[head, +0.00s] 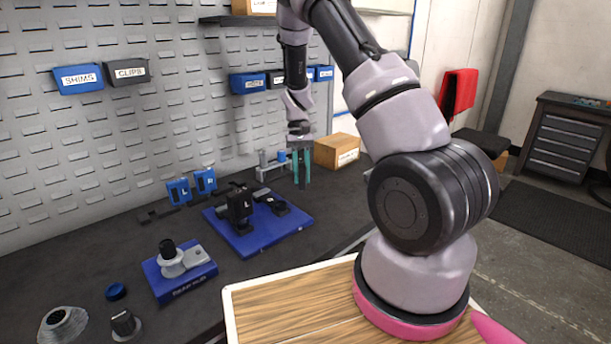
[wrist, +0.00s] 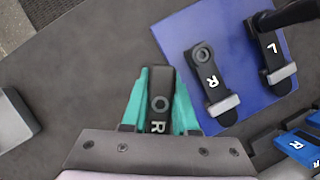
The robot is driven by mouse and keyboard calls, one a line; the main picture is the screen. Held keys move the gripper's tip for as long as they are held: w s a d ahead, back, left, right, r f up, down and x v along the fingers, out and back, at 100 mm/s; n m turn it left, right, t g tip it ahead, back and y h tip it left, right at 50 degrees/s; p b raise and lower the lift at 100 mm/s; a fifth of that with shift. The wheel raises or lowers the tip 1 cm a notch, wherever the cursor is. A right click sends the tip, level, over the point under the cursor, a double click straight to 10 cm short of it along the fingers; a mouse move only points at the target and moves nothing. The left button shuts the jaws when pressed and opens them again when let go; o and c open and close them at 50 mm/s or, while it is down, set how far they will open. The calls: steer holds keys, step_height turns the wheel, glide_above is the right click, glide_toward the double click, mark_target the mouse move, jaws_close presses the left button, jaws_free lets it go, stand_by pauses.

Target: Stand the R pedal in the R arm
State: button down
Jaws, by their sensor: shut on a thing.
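My gripper (head: 301,183) has teal fingers, shown in the wrist view (wrist: 160,80), shut on the black R pedal (wrist: 158,110). The pedal bears a white R and a round mark. In the head view it is mostly hidden between the fingers. The R arm (wrist: 211,78) lies flat on the blue base plate (wrist: 180,35), right of the held pedal in the wrist view. It is black with a white R, a round socket at one end and a grey block at the other. It also shows in the head view (head: 270,202). The gripper is apart from it.
The L arm (wrist: 267,50) lies beside the R arm, with the black L pedal (head: 238,208) upright in it. Blue L (head: 178,191) and R (head: 205,181) holders stand behind the plate. A cardboard box (head: 337,151) and a bearing-hub block (head: 180,272) are nearby.

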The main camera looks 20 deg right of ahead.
steer(key=s+a+r+m+t+y, duration=0.35)
steer(key=a+r+m, duration=0.25)
steer(key=a+m, duration=0.45)
steer(key=m, duration=0.1)
glide_above(277, 206)
steer(key=shift+g, duration=0.35)
steer(key=shift+w+d+f, duration=0.1)
steer(key=shift+f, duration=1.4)
steer(key=shift+w+f, duration=0.1)
steer(key=shift+f, duration=1.35)
steer(key=shift+f, duration=0.55)
steer(key=c, duration=0.6)
jaws_free()
